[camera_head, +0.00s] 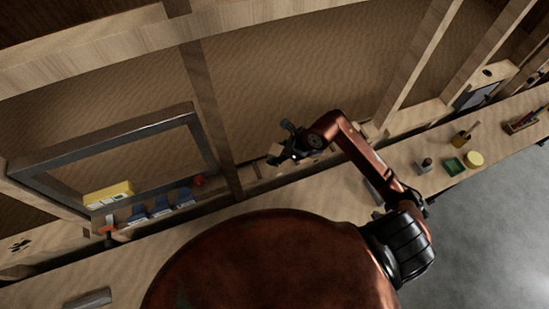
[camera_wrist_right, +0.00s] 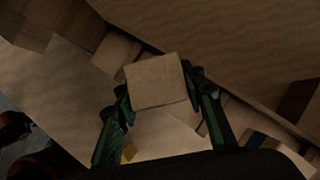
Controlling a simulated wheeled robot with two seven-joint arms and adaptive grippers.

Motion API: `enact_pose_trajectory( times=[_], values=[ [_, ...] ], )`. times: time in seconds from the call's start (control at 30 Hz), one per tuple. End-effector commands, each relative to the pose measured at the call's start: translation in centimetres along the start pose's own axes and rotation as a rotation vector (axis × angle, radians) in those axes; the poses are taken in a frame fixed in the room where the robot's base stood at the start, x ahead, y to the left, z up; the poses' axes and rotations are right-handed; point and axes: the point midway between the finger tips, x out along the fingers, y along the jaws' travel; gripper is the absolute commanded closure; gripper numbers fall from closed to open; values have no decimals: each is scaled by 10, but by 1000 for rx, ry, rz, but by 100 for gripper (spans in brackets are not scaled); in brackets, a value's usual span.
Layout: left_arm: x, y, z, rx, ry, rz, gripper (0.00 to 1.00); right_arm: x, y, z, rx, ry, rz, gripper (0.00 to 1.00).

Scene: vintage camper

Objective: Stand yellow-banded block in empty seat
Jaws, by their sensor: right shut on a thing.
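My right gripper (camera_head: 284,148) is in the middle of the head view, over the narrow wooden ledge (camera_head: 262,183) along the back wall. It is shut on a plain tan wooden block (camera_wrist_right: 157,82), which fills the space between its fingers in the right wrist view (camera_wrist_right: 160,100). A small yellow spot shows low in the wrist view; I cannot tell whether it is the block's band. Small pale wooden pieces (camera_head: 254,170) stand on the ledge just below the gripper. The empty seat cannot be made out clearly. My left gripper is out of view.
On the left stand a yellow box (camera_head: 108,194), several blue items (camera_head: 160,206) and a red item (camera_head: 198,181). Upright posts (camera_head: 212,115) divide the wall.

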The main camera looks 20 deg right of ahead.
Motion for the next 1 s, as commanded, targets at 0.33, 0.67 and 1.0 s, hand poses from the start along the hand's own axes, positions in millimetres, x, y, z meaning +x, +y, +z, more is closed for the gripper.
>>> enact_pose_trajectory(
  times=[0.33, 0.67, 1.0],
  values=[
    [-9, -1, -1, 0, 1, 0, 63, 30, -2, -17, -1, 0, 0, 89],
    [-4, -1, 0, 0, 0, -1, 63, 33, -2, -20, -1, 1, 0, 89],
    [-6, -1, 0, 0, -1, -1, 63, 32, -2, -19, 0, 1, 0, 45]
  ],
)
